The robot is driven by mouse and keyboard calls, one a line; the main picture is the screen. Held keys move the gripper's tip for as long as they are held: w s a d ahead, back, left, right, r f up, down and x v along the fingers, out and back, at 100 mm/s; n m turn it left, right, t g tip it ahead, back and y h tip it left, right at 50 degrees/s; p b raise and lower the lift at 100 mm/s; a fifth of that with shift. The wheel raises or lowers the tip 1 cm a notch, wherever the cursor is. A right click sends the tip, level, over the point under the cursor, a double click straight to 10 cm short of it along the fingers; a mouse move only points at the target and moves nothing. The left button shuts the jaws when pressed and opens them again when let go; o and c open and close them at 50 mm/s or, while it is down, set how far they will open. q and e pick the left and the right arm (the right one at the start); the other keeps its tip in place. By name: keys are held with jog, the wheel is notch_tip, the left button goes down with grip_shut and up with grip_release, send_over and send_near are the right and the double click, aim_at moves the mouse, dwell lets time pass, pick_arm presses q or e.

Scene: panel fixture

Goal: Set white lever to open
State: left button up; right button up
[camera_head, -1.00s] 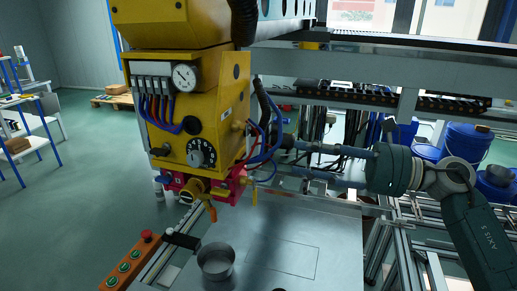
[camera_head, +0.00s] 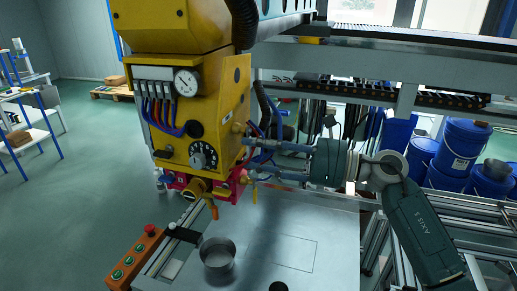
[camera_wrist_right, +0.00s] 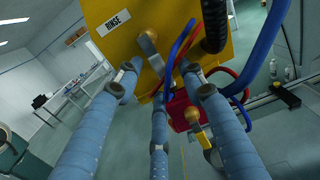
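The white lever (camera_wrist_right: 152,55) sticks out from the side of the yellow machine, beside a RINSE label (camera_wrist_right: 117,19) in the right wrist view. It looks pale grey-white, with a rounded pivot at its upper end. My right gripper (camera_head: 249,157) is at the machine's right side in the head view. In the right wrist view its blue fingers (camera_wrist_right: 160,78) are spread apart, with the lever showing in the gap between their tips. I cannot tell whether a finger touches it. In the head view the lever is too small to make out. My left gripper is not in view.
Blue and red hoses (camera_wrist_right: 235,85) hang close to the fingers. A red valve block with a yellow tap (camera_wrist_right: 192,115) sits below. A metal pot (camera_head: 217,255) stands on the table (camera_head: 320,225) under the machine. Blue buckets (camera_head: 460,145) stand at the right.

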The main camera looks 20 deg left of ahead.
grip_shut()
jog(key=shift+s, duration=0.1)
jog(key=s+r+m+p, duration=0.3)
jog(key=r+m+p, duration=0.2)
jog(key=m+p, duration=0.9)
jog(key=shift+s+m+p, duration=0.25)
jog(key=shift+m+p, duration=0.05)
jog(key=shift+m, duration=1.7)
